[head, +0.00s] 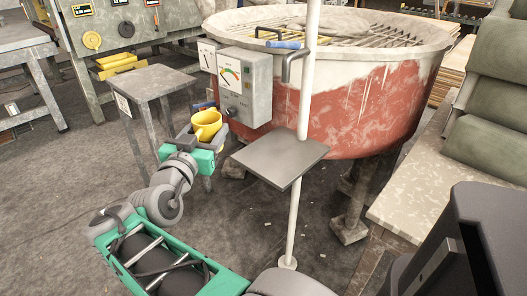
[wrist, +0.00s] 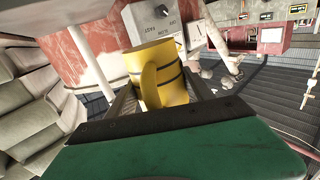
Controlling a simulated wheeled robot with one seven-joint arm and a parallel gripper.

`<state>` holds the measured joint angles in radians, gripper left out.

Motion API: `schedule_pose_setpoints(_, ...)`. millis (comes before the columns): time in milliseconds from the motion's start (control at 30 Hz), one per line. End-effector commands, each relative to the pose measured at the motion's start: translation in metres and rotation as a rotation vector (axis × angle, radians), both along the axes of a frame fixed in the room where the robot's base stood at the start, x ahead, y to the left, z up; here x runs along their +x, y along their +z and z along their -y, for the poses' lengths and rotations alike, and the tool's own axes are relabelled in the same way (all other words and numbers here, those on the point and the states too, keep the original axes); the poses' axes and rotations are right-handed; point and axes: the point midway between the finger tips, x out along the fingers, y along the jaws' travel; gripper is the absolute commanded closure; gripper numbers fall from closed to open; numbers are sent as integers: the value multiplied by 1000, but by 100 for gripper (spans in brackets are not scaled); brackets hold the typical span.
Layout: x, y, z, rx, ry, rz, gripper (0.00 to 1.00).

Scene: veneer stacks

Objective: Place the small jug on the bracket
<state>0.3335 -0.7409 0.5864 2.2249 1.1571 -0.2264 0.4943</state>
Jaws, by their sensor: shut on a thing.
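The small yellow jug (head: 206,124) is held upright in my gripper (head: 205,133), left of the bracket and apart from it. My gripper is shut on the jug. In the wrist view the jug (wrist: 154,68) shows a dark band and its handle towards the camera, with the fingers on either side. The bracket (head: 281,157) is a grey square plate fixed to a white upright pole. Its top is bare.
A red and white tub (head: 345,105) stands behind the bracket, with a grey control box (head: 244,88) on its side. A blue-handled lever (head: 283,44) sits near the pole above the plate. A small grey table (head: 150,80) stands at the left.

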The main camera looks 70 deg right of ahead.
Motion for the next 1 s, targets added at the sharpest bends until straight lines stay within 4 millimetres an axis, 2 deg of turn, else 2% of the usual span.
schedule_pose_setpoints(33,-35,10,15,-1,-91,4,82)
schedule_pose_setpoints(100,-82,20,30,1,-206,4,82)
schedule_pose_setpoints(200,-141,33,40,4,-351,4,82)
schedule_pose_setpoints(300,-185,41,41,5,-456,6,82)
schedule_pose_setpoints(400,-212,46,40,9,-519,5,82)
schedule_pose_setpoints(500,-220,44,43,10,-545,3,82)
schedule_pose_setpoints(567,-215,39,51,11,-547,1,82)
schedule_pose_setpoints(867,-169,-2,120,12,-545,0,82)
schedule_pose_setpoints(900,-165,-14,126,13,-544,-2,82)
schedule_pose_setpoints(1000,-155,-34,141,11,-543,1,82)
